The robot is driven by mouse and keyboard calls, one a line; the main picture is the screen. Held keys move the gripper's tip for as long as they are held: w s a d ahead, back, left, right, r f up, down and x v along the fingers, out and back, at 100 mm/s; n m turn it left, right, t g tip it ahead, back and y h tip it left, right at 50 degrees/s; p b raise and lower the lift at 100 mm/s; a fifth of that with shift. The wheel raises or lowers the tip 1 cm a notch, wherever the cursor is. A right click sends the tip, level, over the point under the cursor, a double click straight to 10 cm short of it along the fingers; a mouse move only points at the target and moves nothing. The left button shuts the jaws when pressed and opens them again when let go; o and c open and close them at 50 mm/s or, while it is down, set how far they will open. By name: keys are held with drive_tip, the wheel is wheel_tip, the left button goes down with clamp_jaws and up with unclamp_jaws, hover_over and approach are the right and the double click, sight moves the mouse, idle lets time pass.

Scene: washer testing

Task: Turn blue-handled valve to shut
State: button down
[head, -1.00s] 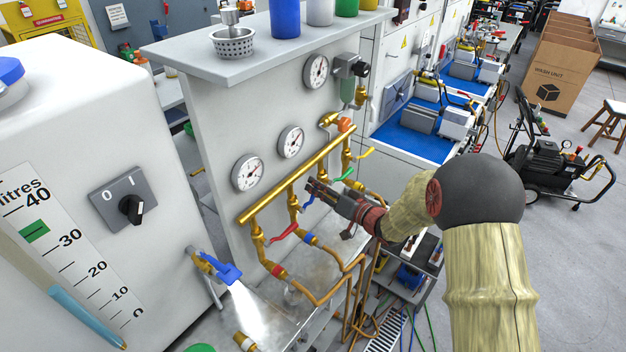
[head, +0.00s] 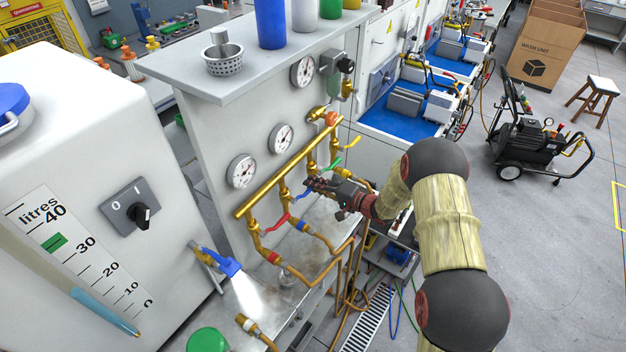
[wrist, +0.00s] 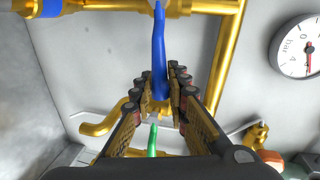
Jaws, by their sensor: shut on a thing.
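The blue handle (wrist: 159,50) of a valve on the brass manifold stands between my fingertips in the wrist view. Its upper end is near a brass pipe. My gripper (wrist: 163,85) is shut on the handle's lower part. In the head view, my gripper (head: 310,184) reaches in from the right to the manifold (head: 290,172). The blue handle (head: 300,194) shows there only as a small piece beside the fingers; the rest is hidden.
A red handle (head: 279,221) is left of my gripper and a green handle (head: 331,165) is right of it. A yellow handle (head: 353,142) is farther right. A blue tap (head: 228,264) on the tank at left pours water. Gauges (head: 281,138) line the panel.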

drive_tip(key=shift+f+m, duration=0.5)
drive_tip(key=shift+f, duration=0.05)
drive_tip(key=c, duration=1.7)
unclamp_jaws()
drive_tip(key=shift+c, duration=0.2)
drive_tip(key=v, duration=1.2)
drive_tip(key=shift+w+d, duration=0.15)
drive_tip(key=shift+w, duration=0.05)
